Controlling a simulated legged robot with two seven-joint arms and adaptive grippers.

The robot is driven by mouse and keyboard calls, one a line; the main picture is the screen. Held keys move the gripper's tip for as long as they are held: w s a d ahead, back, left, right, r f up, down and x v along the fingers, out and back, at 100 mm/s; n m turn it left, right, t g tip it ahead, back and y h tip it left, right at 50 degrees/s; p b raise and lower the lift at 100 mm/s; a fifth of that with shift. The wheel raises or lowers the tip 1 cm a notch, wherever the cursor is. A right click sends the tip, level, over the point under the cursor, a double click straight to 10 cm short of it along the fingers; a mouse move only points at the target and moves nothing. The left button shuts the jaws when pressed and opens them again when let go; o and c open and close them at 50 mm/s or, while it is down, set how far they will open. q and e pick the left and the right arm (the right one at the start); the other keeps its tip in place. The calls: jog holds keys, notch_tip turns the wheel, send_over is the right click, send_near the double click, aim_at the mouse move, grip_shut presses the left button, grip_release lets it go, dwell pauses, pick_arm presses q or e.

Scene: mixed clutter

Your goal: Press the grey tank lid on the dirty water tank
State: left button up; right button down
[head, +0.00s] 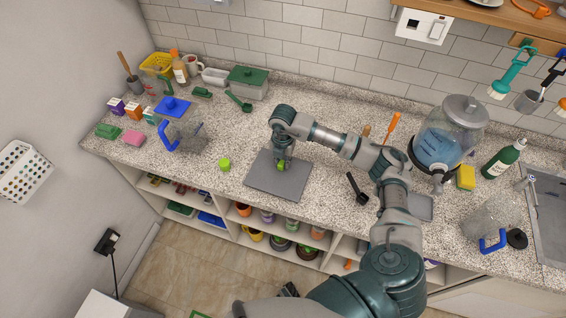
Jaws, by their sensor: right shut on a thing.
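A large clear tank (436,147) with blue liquid stands at the right of the counter. A grey lid (465,109) with a knob sits on its top; I cannot tell how firmly it is seated. No label shows that this is the dirty water tank. My right gripper (281,160) is far to the left of the tank, pointing down over a dark grey mat (262,183). It is shut on a small green block (281,167), at or just above the mat; the fingers partly hide it. My left gripper is not in view.
A green bottle (503,158) and a clear jug (490,217) stand at right.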

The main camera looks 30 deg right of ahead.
jog(key=shift+s+f, duration=0.2)
jog(key=shift+f, duration=0.15)
jog(key=shift+r, duration=0.1)
jog(key=shift+w+d+r+p, duration=0.1)
jog(key=shift+d+r+p, duration=0.05)
jog(key=shift+r+p, duration=0.45)
jog(key=shift+w+d+r+p, duration=0.1)
jog(key=shift+r+p, duration=0.3)
jog(key=shift+r, duration=0.25)
jog(key=shift+a+r+p, duration=0.2)
jog(key=shift+r+p, duration=0.7)
jog(key=shift+r, duration=0.45)
